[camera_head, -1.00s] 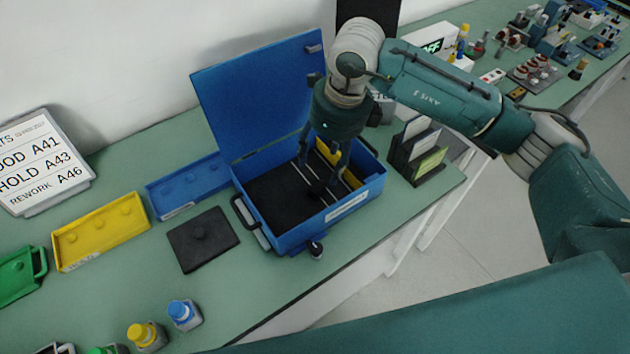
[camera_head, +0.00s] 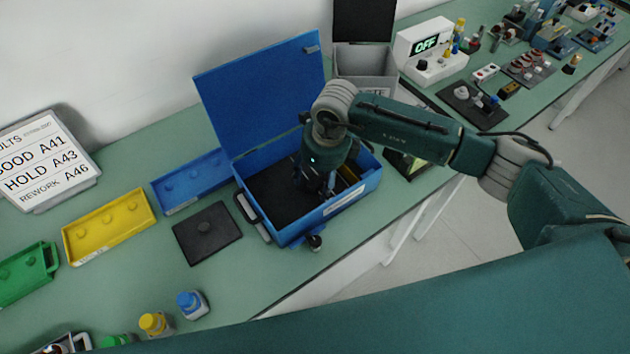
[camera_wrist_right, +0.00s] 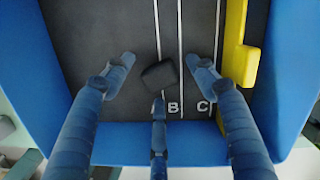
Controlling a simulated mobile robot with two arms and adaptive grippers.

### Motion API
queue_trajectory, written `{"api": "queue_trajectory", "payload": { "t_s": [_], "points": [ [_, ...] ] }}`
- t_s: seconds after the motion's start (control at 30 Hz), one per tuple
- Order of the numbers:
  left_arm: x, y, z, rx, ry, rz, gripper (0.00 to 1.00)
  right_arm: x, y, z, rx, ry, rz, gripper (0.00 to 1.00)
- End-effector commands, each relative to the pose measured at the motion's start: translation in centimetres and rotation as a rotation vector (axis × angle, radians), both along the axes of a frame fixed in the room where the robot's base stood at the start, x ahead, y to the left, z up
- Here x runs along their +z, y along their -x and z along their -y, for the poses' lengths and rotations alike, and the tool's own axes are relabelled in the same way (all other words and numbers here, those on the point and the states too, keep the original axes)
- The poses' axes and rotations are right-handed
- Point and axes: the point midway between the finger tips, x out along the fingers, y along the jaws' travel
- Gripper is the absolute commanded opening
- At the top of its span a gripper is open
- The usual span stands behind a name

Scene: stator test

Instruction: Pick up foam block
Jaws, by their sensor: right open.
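The foam block looks like a small dark block (camera_wrist_right: 159,75) on the dark floor of the open blue case, near the letter B in the right wrist view. In the head view it is hidden behind my right gripper (camera_head: 318,192). My right gripper is down inside the blue case (camera_head: 362,194). In the wrist view its three fingers (camera_wrist_right: 160,80) are spread open around the block, with visible gaps to the two side fingers. The third finger points at the block from the near side; I cannot tell whether it touches. My left gripper is not in view.
The case's blue lid (camera_head: 262,95) stands open behind. A yellow piece (camera_wrist_right: 238,60) lies along the case's right inside. A black plate (camera_head: 207,233), blue tray (camera_head: 190,181) and yellow tray (camera_head: 110,226) lie left of the case. The case walls surround the gripper closely.

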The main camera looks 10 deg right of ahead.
Motion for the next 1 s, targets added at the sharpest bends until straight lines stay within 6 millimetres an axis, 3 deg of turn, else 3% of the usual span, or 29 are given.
{"api": "queue_trajectory", "payload": {
  "t_s": [0.1,0.27,0.3,0.77,1.0],
  "points": [
    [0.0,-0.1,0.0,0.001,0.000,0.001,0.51,0.0,0.0,0.0,0.000,0.000,0.000,0.55],
    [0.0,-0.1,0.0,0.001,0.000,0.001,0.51,0.0,0.0,0.0,0.000,0.000,0.000,0.23],
    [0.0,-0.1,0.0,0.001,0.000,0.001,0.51,0.0,0.0,0.0,0.000,0.000,0.000,0.22],
    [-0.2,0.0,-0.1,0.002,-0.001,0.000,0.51,0.5,-0.1,0.0,0.000,-0.001,0.002,0.21],
    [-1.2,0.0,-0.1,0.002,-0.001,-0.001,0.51,3.5,-0.2,0.0,0.001,-0.001,0.007,0.21]
  ]
}}
